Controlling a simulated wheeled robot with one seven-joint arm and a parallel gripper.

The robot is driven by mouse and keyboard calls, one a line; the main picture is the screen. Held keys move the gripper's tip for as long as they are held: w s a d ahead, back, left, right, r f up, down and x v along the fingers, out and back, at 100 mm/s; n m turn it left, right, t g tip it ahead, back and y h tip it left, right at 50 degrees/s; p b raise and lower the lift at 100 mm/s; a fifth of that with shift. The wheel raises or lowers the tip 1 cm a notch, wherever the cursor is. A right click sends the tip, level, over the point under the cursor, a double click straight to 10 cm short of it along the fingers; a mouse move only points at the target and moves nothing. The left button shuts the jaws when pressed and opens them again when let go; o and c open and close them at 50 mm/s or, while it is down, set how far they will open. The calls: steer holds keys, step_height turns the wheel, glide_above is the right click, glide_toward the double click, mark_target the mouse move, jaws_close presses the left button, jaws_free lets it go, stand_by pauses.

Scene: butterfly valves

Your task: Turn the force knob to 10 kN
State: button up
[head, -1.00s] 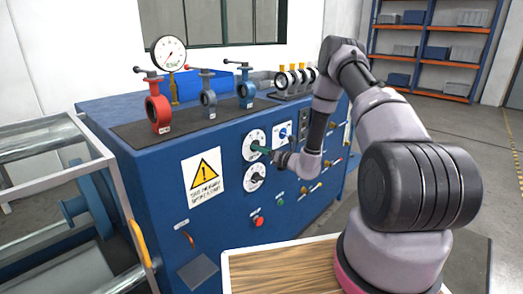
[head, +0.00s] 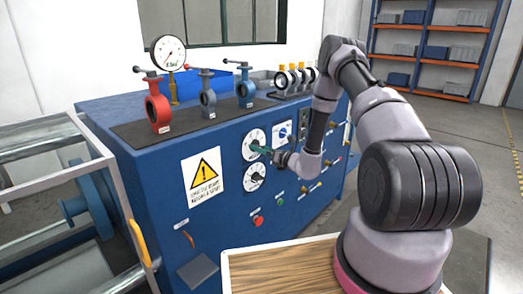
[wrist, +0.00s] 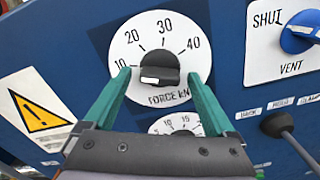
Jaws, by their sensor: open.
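The force knob (wrist: 160,68) is black and sits at the middle of a round white dial marked 10, 20, 30, 40 and FORCE kN. A pale patch shows on the knob's lower left, on the side towards the 10. My gripper (wrist: 159,74) is open, its green fingers on the left and right of the knob with visible gaps. The left fingertip is close to the 10 mark. In the head view the force dial (head: 254,137) is on the front of the blue bench, and my gripper (head: 260,150) is in front of it, partly hiding the knob.
A second dial (head: 254,178) lies just below. A blue SHUT/VENT switch (wrist: 301,32) and a dark lever (wrist: 277,124) are at the right. A warning sign (head: 202,175) is at the left and a red button (head: 258,221) lower down. Several valves stand on the bench top.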

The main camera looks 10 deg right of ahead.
steer(key=v, duration=1)
steer(key=shift+s+d, duration=0.25)
steer(key=shift+s, duration=0.05)
steer(key=shift+r, duration=0.1)
steer(key=s+a+r+n+g+y, duration=0.2)
steer(key=a+r+n+g, duration=0.15)
steer(key=r, duration=0.25)
steer(key=s+a+r+n+g+y, duration=0.1)
steer(key=s+a+r+n+g, duration=0.15)
steer(key=r+n, duration=0.3)
steer(key=s+a+r+n+g+y, duration=0.2)
steer(key=a+r+n+g, duration=0.1)
steer(key=r, duration=0.3)
steer(key=s+a+r+n+g+h, duration=0.25)
steer(key=s+r+n+g, duration=0.25)
steer(key=s+r+n, duration=0.4)
steer(key=s+d+r+n+t+h, duration=0.3)
steer(key=s+d+r+n+h, duration=0.1)
steer(key=s, duration=0.4)
steer(key=s+d+r+n+t+h, duration=0.3)
steer(key=s+d+r+n+h, duration=0.1)
steer(key=s+d+r+h, duration=0.3)
steer(key=shift+s+t, duration=0.3)
steer(key=shift+s, duration=0.15)
